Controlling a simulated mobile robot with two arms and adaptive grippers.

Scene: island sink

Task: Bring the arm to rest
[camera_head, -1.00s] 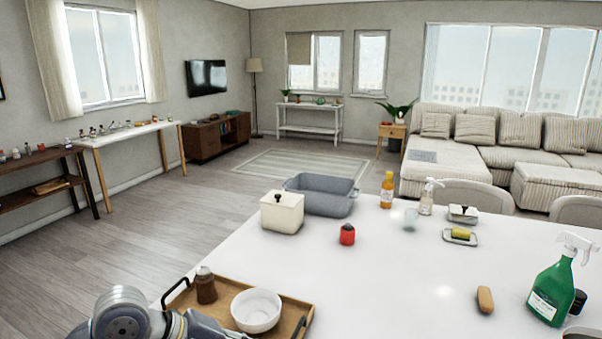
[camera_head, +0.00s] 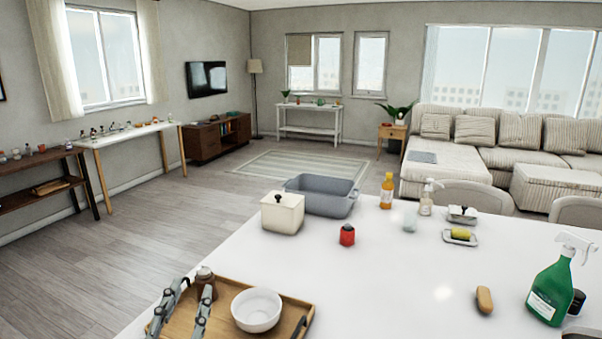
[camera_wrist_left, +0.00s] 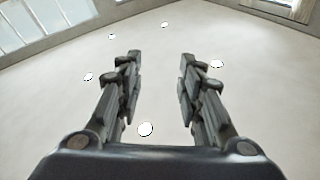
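My left gripper (camera_head: 186,307) is at the lower left of the head view, over the left part of the wooden tray (camera_head: 292,327). Its two fingers point up and stand apart, with nothing seen between them. In the left wrist view the gripper (camera_wrist_left: 158,75) is also open and empty, facing the ceiling and windows. A brown bottle (camera_head: 206,281) shows just behind the fingers; whether they touch it I cannot tell. My right gripper is not in view.
A white bowl (camera_head: 256,310) sits on the tray. A cream canister (camera_head: 282,213), a grey basin (camera_head: 322,196), a red jar (camera_head: 347,235), a brown oval item (camera_head: 484,300) and a green spray bottle (camera_head: 551,291) stand around the white counter (camera_head: 395,290). Its middle is clear.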

